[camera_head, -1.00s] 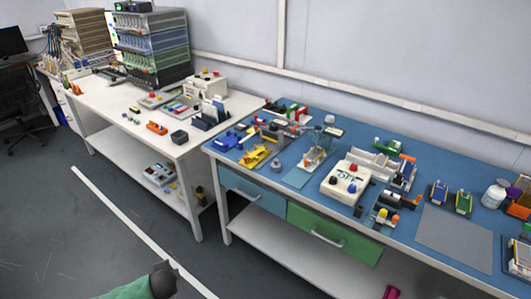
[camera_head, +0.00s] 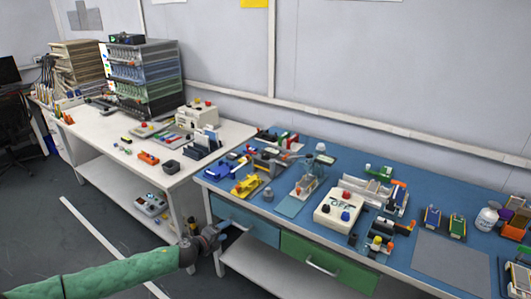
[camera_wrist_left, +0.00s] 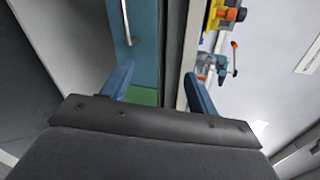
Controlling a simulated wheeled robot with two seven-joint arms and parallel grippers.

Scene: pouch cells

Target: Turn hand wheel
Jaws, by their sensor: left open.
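I cannot pick out a hand wheel with certainty. In the left wrist view, a small grey-blue device (camera_wrist_left: 212,62) with an orange part and a thin red-tipped lever stands on the bench, right of the fingers and apart from them. My left gripper (camera_head: 223,231) is low in front of the blue bench, by the blue drawer (camera_head: 243,218). In its wrist view the two blue fingers (camera_wrist_left: 160,90) are spread with nothing between them. The drawer handle (camera_wrist_left: 126,25) lies beyond them. My right gripper is out of view.
A green drawer (camera_head: 325,262) is below. A white table (camera_head: 110,150) stands left. A grey mat (camera_head: 450,262) is bare.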

